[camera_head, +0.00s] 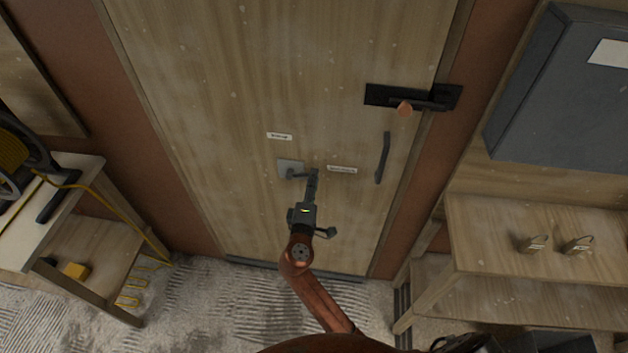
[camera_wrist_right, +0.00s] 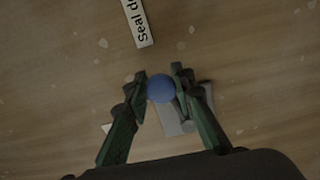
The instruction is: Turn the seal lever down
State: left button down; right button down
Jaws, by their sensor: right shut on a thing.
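The seal lever (camera_head: 299,176) is a short dark arm on a pale grey plate (camera_head: 284,166) on the wooden door. It points right, roughly level, in the head view. Its end is hidden by my right gripper (camera_head: 313,174). In the right wrist view, the lever's round blue knob (camera_wrist_right: 161,88) sits between the two fingers of my right gripper (camera_wrist_right: 160,74), which is shut on it. The plate (camera_wrist_right: 178,122) shows behind. My left gripper is not in view.
Another small label (camera_head: 279,136) is above the plate. A dark door handle (camera_head: 383,158) and a black latch (camera_head: 385,96) are to the right. A wooden bench (camera_head: 490,226) with padlocks stands right; a table (camera_head: 62,207) stands left.

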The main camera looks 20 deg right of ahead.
jog(key=c, duration=1.7)
grip_release()
jog(key=shift+o, duration=0.2)
notch_tip(320, 180, up, 10)
jog(key=shift+f, duration=0.1)
